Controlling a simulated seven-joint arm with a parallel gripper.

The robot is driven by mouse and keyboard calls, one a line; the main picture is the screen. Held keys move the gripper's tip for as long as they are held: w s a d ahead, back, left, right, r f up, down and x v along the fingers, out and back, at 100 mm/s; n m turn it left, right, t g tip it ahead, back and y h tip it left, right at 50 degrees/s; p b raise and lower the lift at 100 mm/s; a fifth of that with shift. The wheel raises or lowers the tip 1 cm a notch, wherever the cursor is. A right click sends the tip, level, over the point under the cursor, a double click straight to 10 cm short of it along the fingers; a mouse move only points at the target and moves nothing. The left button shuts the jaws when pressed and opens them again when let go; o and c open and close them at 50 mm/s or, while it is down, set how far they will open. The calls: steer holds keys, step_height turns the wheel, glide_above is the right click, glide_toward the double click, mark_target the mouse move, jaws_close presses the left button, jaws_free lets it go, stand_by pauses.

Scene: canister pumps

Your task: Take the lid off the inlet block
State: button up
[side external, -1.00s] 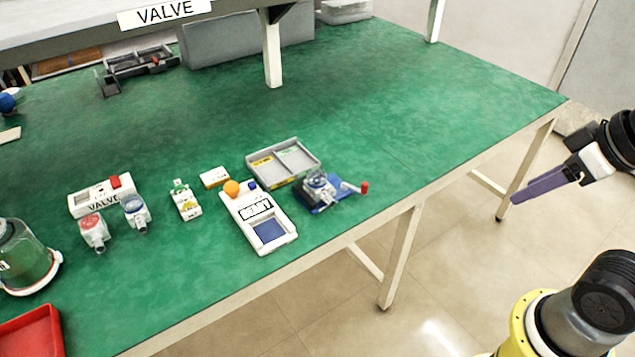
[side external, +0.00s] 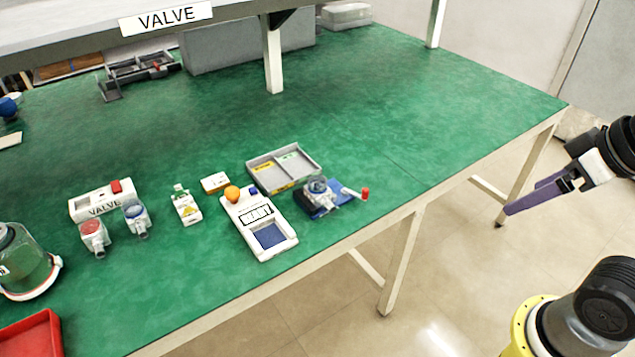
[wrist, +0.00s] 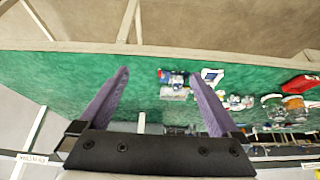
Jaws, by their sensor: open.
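A clear block on a blue base (side external: 318,194), with a crank ending in a red knob (side external: 365,193), stands near the table's front edge. I cannot tell for sure whether it is the inlet block, or make out its lid. In the wrist view the blue base (wrist: 176,80) shows small, between the fingers. Two small clear blocks, one red-topped (side external: 94,235) and one blue-topped (side external: 136,217), stand further left. My gripper (side external: 523,202) is open and empty, off the table to the right, far from all these. Its purple fingers also show in the wrist view (wrist: 160,75).
A grey two-part tray (side external: 262,169) lies behind the clear block, and a white device (side external: 252,232) with an orange ball lies left of it. The table's right side is clear.

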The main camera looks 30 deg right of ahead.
steer(key=w+r+m, duration=1.1)
steer(key=r+m, duration=0.2)
steer(key=m+g, duration=0.6)
steer(key=m, duration=0.2)
glide_above(317, 179)
steer(key=f, duration=2.8)
steer(key=shift+w+d+f, duration=0.1)
steer(key=shift+w+d, duration=0.05)
steer(key=shift+w, duration=0.05)
steer(key=shift+s+a+f, duration=0.1)
steer(key=shift+s+f, duration=0.05)
steer(key=shift+f, duration=1.45)
steer(key=shift+s+a+f, duration=0.1)
steer(key=shift+f, duration=1.5)
